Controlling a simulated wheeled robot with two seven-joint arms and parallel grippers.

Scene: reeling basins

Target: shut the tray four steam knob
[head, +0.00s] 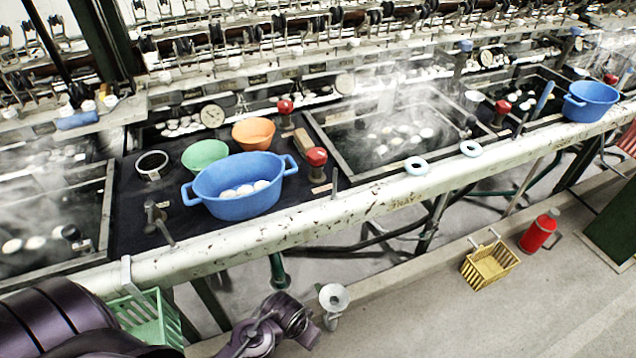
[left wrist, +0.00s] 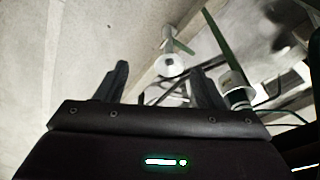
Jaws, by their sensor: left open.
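Several red knobs stand along the basin bench in the head view: one (head: 317,157) beside the blue tub, one (head: 285,106) behind it, one (head: 503,107) further right, and one (head: 611,79) at the far right. I cannot tell which belongs to tray four; the stencilled lettering (head: 408,200) on the front rail is too blurred to read fully. My left gripper (head: 300,325) is low in front of the bench, well below the knobs. In the left wrist view its fingers (left wrist: 160,82) are apart with nothing between them. My right gripper is not seen.
A blue tub (head: 240,205) with white cocoons, a green bowl (head: 204,155) and an orange bowl (head: 253,133) crowd the bench. The pale front rail (head: 260,235) runs before my arm. A white funnel-topped stand (head: 333,297), yellow basket (head: 490,266) and red can (head: 540,231) stand below.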

